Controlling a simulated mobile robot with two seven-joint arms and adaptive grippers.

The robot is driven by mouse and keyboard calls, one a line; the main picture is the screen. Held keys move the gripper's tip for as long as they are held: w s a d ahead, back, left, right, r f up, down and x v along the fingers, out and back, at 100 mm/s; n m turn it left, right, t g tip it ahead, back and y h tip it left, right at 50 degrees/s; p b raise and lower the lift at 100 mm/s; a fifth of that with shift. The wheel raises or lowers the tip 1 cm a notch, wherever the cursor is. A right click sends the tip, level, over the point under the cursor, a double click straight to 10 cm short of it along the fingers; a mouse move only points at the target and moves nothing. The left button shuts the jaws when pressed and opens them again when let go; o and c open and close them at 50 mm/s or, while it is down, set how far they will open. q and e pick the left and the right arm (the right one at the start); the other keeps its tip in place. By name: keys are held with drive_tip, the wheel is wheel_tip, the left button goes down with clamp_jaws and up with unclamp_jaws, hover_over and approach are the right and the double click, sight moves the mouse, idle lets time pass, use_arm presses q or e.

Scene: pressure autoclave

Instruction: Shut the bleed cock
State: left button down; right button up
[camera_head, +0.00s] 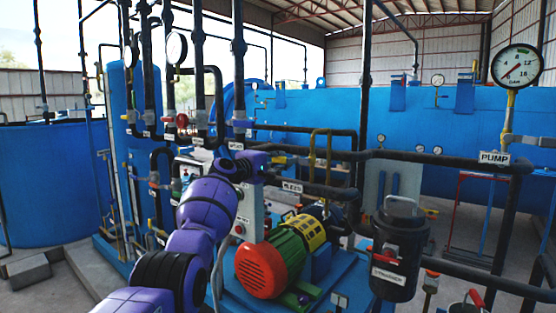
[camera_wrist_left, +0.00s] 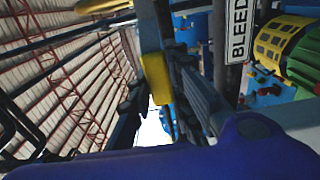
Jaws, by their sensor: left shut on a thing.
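The bleed cock's yellow lever (camera_wrist_left: 157,78) shows in the left wrist view between the two dark fingers of my left gripper (camera_wrist_left: 160,95), which is shut on it. The white BLEED label (camera_wrist_left: 238,35) is just right of the fingers. In the head view the purple left arm reaches up from the bottom, and the left gripper (camera_head: 264,168) is at the pipework just above the BLEED label (camera_head: 292,187). A small yellow piece, apparently the lever (camera_head: 279,160), shows at the fingertips. The gripper hides most of the cock. My right gripper is not in view.
A green and red motor (camera_head: 285,257) with a yellow coupling guard sits below the gripper. A dark strainer pot (camera_head: 398,250) stands to the right, with the PUMP gauge (camera_head: 517,66) beyond. Dark vertical pipes crowd the left arm. A blue vessel (camera_head: 440,115) lies behind.

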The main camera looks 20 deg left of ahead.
use_arm(q)
drive_tip(key=c, duration=1.6)
unclamp_jaws()
drive_tip(key=shift+f, duration=0.1)
drive_tip(key=shift+s+a, duration=0.4)
drive_tip(key=shift+s, duration=0.2)
drive_tip(key=v, duration=1)
drive_tip(key=shift+s, duration=0.35)
